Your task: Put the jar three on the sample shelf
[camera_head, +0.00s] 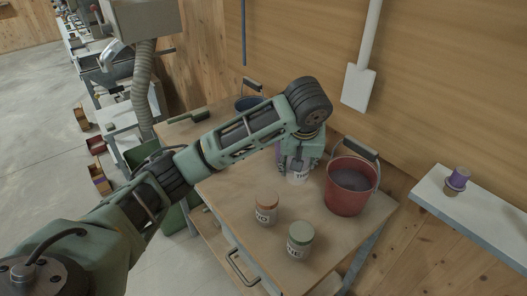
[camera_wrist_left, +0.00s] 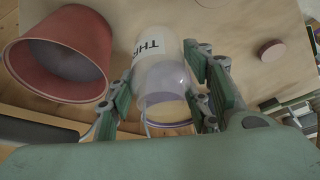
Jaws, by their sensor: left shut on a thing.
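Jar three (camera_wrist_left: 152,62) is a pale jar with a white label whose letters begin "THR" in the left wrist view. In the head view its white label (camera_head: 298,176) shows just below my left gripper (camera_head: 298,158). My left gripper (camera_wrist_left: 165,95) is shut on the jar, with fingers on both sides of it. The jar is at the wooden table; I cannot tell whether its base touches the top. The arm and gripper hide much of it in the head view. A white shelf (camera_head: 480,215), likely the sample shelf, is on the wall at the right. My right gripper is not in view.
A red bucket (camera_head: 347,190) stands close to the right of the held jar.

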